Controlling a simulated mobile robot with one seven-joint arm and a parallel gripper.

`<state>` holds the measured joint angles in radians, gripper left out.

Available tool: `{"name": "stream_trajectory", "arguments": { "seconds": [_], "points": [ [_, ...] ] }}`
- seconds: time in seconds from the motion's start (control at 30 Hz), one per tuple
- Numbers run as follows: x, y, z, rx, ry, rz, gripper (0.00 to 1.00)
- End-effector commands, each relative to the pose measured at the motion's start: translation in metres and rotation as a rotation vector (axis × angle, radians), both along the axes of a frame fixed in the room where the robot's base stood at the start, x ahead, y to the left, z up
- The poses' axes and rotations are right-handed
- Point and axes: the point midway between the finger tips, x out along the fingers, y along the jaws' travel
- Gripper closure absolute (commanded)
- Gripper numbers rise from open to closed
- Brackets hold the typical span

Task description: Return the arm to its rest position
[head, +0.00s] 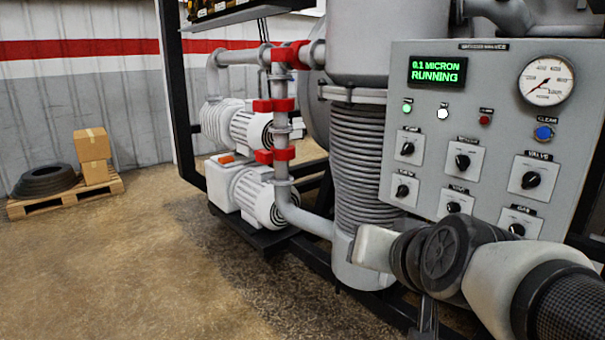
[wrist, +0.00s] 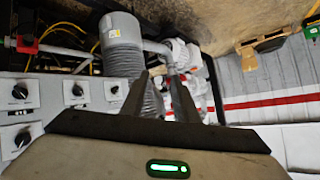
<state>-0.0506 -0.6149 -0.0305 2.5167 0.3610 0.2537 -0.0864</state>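My arm reaches in from the lower right of the head view, in front of the lower part of the grey control panel (head: 400,130). My gripper (head: 428,312) points down at the bottom edge of that view, partly cut off. In the wrist view my gripper (wrist: 160,75) shows two dark fingers with a gap between them and nothing held. The panel's knobs (wrist: 20,92) lie to the left of the fingers there. The panel display (head: 437,71) reads "0.1 MICRON RUNNING" in green.
The ribbed column (head: 362,160) stands close behind my arm. White pumps (head: 255,190) and grey piping with red clamps (head: 275,106) are left of it on a black frame. The floor (head: 130,260) between is clear.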

Motion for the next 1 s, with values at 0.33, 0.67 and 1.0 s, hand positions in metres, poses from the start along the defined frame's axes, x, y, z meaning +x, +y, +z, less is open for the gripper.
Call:
{"name": "stream_trajectory", "arguments": {
  "seconds": [0.33, 0.67, 1.0],
  "points": [
    [-0.117, -0.027, -0.058, -0.257, 0.457, 0.115, 0.73],
    [-0.124, -0.031, 0.031, -0.272, 0.491, 0.113, 0.73],
    [-0.124, -0.030, 0.148, -0.271, 0.491, 0.115, 0.73]
  ]
}}
